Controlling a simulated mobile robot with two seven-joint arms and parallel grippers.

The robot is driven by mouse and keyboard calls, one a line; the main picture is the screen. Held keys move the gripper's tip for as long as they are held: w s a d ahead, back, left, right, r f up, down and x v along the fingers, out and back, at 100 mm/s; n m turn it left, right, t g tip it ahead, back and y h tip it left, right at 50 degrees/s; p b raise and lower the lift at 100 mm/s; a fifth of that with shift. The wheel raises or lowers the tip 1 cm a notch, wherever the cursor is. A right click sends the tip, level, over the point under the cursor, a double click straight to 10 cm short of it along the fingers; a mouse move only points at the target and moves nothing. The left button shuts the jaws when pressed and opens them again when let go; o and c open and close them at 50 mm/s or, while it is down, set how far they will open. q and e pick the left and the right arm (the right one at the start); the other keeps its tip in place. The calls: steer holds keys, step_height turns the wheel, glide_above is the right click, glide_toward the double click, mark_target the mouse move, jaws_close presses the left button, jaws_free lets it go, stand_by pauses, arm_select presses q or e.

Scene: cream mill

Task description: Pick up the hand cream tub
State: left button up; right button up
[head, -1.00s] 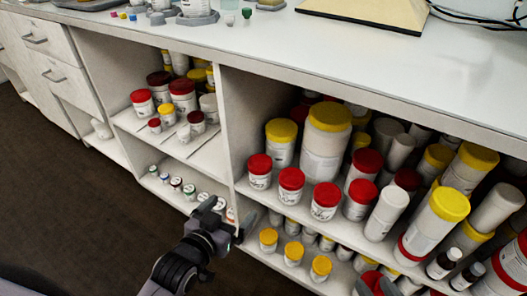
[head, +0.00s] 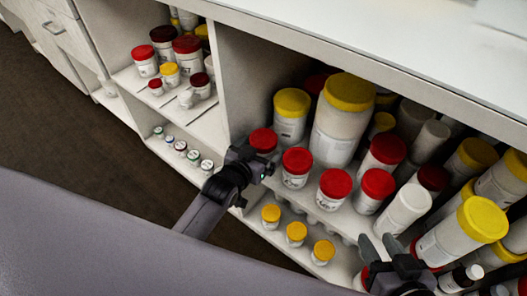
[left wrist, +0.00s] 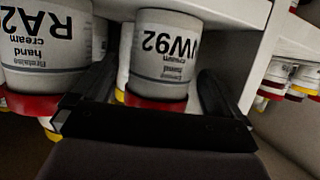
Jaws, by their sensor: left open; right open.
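A white hand cream tub with a red lid (head: 263,140) stands at the front left of the middle shelf, beside the divider. It also shows upside down in the left wrist view (left wrist: 165,55), with "VW92" and "hand cream" on its label. My left gripper (head: 260,165) is open in front of it, its fingers spread to either side of the tub in the left wrist view. Its lower part is hidden by the gripper in the head view. My right gripper (head: 378,243) is open and empty at the lower right, in front of the lower shelf.
A similar "RA2" hand cream tub (left wrist: 45,50) stands close by. Several red-lidded tubs (head: 334,183) line the shelf front, with large yellow-lidded jars (head: 342,120) behind. The divider (head: 222,110) is just left. Small yellow-lidded tubs (head: 296,231) stand below. The floor in front is clear.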

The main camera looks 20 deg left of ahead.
arm_select(q)
steer(key=shift+x, duration=1)
steer(key=c, duration=1.2)
steer(key=shift+o, duration=0.2)
steer(key=shift+r, duration=0.2)
